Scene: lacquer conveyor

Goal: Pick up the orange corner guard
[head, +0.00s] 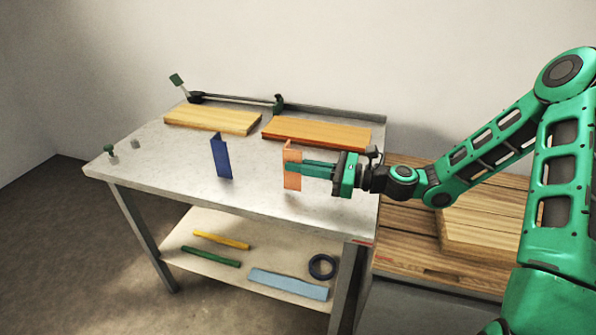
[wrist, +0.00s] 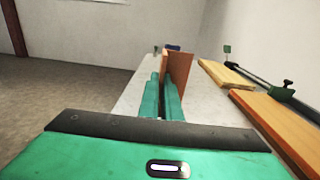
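The orange corner guard (head: 292,181) is upright over the near right part of the grey workbench top. It also shows in the wrist view (wrist: 181,67), rising at my fingertips. My gripper (head: 296,167) reaches in from the right. In the wrist view its two green fingers (wrist: 163,84) are close together, with one side of the guard between them; they look shut on it. The fingers hide part of the guard. I cannot tell for sure whether its lower edge touches the bench.
A blue corner guard (head: 221,158) stands left of it. Two wooden boards, one pale (head: 212,119) and one orange-brown (head: 317,133), lie behind, before a bar clamp (head: 236,100). Small pegs are at the left end. The bench's front left is clear.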

